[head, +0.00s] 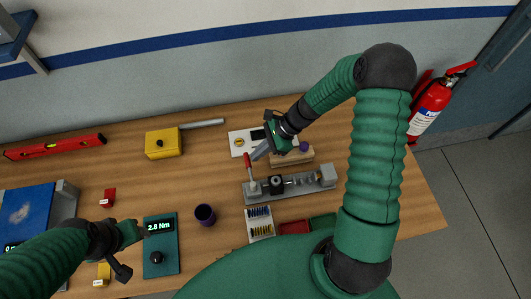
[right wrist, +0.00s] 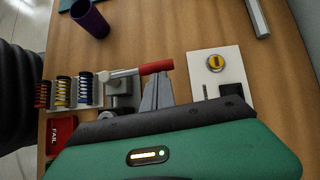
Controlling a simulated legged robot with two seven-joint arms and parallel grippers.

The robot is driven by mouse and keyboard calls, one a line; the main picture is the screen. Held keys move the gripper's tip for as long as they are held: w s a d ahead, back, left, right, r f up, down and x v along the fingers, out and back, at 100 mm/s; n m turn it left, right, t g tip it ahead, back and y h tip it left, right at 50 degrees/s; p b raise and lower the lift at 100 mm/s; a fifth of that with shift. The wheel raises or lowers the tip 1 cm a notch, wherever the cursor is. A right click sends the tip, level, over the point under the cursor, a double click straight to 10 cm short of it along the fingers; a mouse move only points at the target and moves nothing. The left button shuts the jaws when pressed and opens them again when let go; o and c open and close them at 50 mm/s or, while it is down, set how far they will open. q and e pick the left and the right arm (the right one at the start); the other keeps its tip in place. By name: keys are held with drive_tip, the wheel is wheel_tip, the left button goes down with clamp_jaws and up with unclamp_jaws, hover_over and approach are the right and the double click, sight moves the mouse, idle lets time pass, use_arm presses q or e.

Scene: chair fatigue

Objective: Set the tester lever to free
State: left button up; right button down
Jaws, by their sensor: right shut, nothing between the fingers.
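The tester (head: 305,183) is a grey metal fixture on the wooden bench. Its lever has a red handle (head: 247,160) standing up at the left end in the head view; no lever label is readable. In the right wrist view the red handle (right wrist: 156,67) lies just beyond my fingertips. My right gripper (head: 259,154) is shut and empty, beside the red handle on its right in the head view. Its fingers also show in the right wrist view (right wrist: 158,90). I cannot tell whether they touch the handle. My left gripper (head: 138,232) is by the teal meter; its fingers are unclear.
A white plate with a yellow button (head: 238,142) lies behind the tester. A spring rack (head: 260,222), a purple cup (head: 205,214) and a teal meter reading 2.8 Nm (head: 160,258) stand in front and left.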

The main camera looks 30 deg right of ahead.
sight(246, 156)
drive_tip(key=shift+w+a+n+g+p, duration=0.2)
drive_tip(key=shift+w+a+n+g, duration=0.15)
drive_tip(key=shift+a+n, duration=0.25)
drive_tip(key=shift+w+a+n+g+p, duration=0.15)
drive_tip(key=shift+w+a+n+g, duration=0.05)
drive_tip(key=shift+a+n+g, duration=0.35)
drive_tip(key=shift+w+a+n+g, duration=0.25)
drive_tip(key=shift+a+n+g, duration=0.4)
drive_tip(key=shift+n, duration=0.4)
drive_tip(key=b+v, duration=0.2)
drive_tip(key=v, duration=1.5)
drive_tip(key=shift+d+f+b, duration=0.2)
drive_tip(key=shift+b, duration=0.15)
